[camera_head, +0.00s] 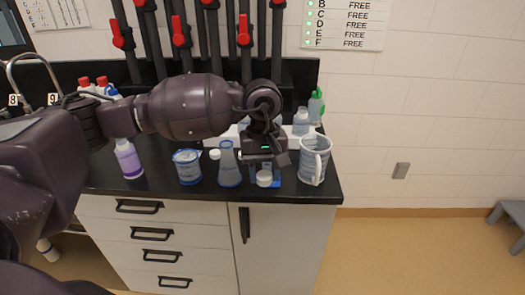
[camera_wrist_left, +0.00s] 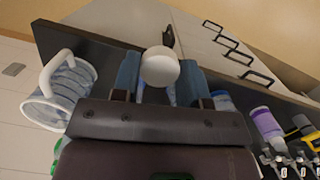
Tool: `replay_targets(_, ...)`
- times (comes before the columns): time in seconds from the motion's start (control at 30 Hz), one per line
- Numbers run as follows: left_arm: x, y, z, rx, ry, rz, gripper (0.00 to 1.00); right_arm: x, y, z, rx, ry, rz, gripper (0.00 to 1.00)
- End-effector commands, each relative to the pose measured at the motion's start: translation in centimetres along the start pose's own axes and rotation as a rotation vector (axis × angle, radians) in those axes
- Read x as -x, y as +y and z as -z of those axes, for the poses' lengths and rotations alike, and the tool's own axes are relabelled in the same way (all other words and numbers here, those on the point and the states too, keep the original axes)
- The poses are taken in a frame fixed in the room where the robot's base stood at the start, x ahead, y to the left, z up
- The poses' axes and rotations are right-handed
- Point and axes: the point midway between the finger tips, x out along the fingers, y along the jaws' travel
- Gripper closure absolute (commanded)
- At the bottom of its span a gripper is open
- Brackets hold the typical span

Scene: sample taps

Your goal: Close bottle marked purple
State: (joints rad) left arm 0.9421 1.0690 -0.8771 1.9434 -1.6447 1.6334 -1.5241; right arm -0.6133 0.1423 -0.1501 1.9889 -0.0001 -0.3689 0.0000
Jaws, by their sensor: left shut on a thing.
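A clear bottle marked purple (camera_head: 129,160) stands upright on the black counter, left of the other vessels. It also shows in the left wrist view (camera_wrist_left: 268,126). I cannot tell whether its mouth bears a cap. My left gripper (camera_head: 264,174) is well to the right of it, pointing down near the counter's front edge. Its blue fingers (camera_wrist_left: 158,82) are shut on a white rounded piece (camera_wrist_left: 160,66) that looks like a cap. It also shows in the head view (camera_head: 264,180). What lies behind it is mostly hidden. My right gripper is not in view.
A blue-marked beaker (camera_head: 187,167) and a conical flask (camera_head: 229,163) stand between the purple-marked bottle and my left gripper. A jug (camera_head: 314,160) stands close at right. A green-topped bottle (camera_head: 316,106) is behind. Red-handled taps (camera_head: 181,32) line the back.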

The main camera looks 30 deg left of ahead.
Motion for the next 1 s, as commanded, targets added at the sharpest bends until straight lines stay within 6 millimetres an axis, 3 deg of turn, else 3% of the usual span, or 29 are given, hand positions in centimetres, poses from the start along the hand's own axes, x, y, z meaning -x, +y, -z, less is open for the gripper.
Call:
replay_targets(0.17,-7.7,0.1,0.4,-0.275,-0.010,0.052,0.81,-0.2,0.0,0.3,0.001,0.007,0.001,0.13)
replay_targets(0.3,-14.9,-0.7,-0.9,-0.474,-0.014,0.086,0.81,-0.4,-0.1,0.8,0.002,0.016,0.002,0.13)
replay_targets(0.43,-19.2,-1.4,-2.5,-0.564,-0.012,0.094,0.81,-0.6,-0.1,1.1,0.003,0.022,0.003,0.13)
replay_targets(0.6,-21.5,-1.9,-3.7,-0.607,-0.009,0.095,0.81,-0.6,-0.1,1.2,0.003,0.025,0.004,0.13)
replay_targets(0.87,-21.7,-1.9,-3.8,-0.610,-0.007,0.095,0.81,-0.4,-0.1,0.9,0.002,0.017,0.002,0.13)
replay_targets(1.0,-21.6,-1.9,-3.7,-0.609,-0.008,0.095,0.81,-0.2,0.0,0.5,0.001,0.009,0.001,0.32)
